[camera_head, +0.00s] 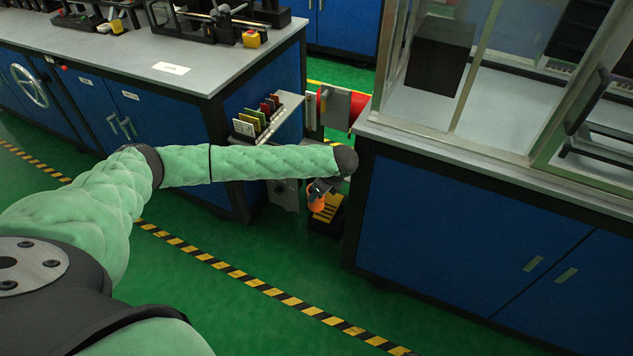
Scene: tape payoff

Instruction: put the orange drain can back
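The orange drain can (315,203) is small and partly hidden by my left gripper. It shows in the gap between the two blue benches, in front of a low dark stand with yellow and black markings (331,208). My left arm reaches across from the left, and its dark gripper (321,190) points down at the can, at its upper part. The fingers overlap the can, but they are too small and dark to tell whether they are closed on it. I cannot tell whether the can rests on the stand or is held above it. My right gripper is not in view.
A grey-topped blue bench (225,70) stands left of the gap, with a small rack of coloured plates (262,118) on its side. A blue cabinet (450,230) with a glazed enclosure stands close on the right. The green floor in front is clear.

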